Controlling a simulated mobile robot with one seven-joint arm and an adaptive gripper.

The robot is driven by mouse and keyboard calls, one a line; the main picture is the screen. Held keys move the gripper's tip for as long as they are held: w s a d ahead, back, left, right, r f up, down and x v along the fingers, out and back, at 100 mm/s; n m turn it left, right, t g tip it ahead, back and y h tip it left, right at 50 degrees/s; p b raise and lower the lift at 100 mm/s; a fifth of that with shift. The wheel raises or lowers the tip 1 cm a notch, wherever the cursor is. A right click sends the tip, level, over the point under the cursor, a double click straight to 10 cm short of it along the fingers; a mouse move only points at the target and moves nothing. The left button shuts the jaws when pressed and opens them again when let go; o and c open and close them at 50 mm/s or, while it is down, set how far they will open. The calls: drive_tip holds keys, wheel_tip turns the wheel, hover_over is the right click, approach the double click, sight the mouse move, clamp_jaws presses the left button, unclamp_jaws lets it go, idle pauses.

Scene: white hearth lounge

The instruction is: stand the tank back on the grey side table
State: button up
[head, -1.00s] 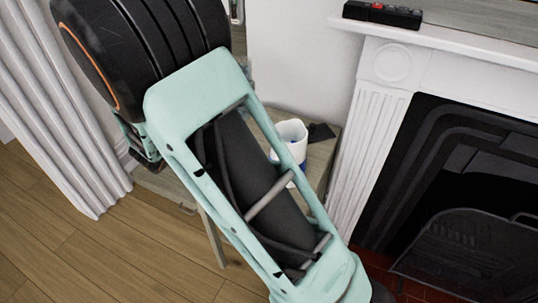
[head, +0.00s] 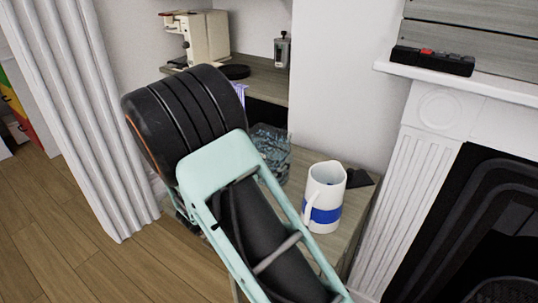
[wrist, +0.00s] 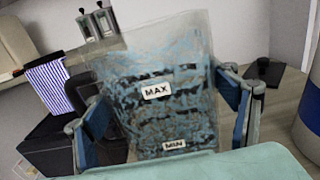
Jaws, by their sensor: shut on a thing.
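The tank (wrist: 155,75) is a clear, blue-tinted vessel with MAX and MIN labels. It stands between the two blue-padded fingers of my gripper (wrist: 164,104), which is shut on it. In the wrist view it leans slightly, and its lower edge is hidden by a pale green part of mine. In the head view the tank (head: 270,148) shows just beyond my arm, over the far part of the grey side table (head: 357,212). I cannot tell whether its base touches the tabletop.
A white mug with a blue band (head: 325,198) stands on the table's right side, near a small dark flat piece (head: 359,178). A shelf (head: 262,77) behind holds a cream coffee machine (head: 205,38). A white fireplace (head: 420,130) borders the right.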

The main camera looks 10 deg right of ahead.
drive_tip(key=shift+f, duration=0.1)
drive_tip(key=o, duration=1.6)
drive_tip(key=shift+o, duration=0.2)
drive_tip(key=shift+s+a+r, duration=0.1)
drive_tip(key=shift+a+r, duration=0.05)
drive_tip(key=shift+r, duration=0.05)
drive_tip(key=p+v, duration=0.2)
drive_tip(key=v, duration=0.9)
drive_tip(key=shift+s+a, duration=0.2)
drive_tip(key=shift+s, duration=0.05)
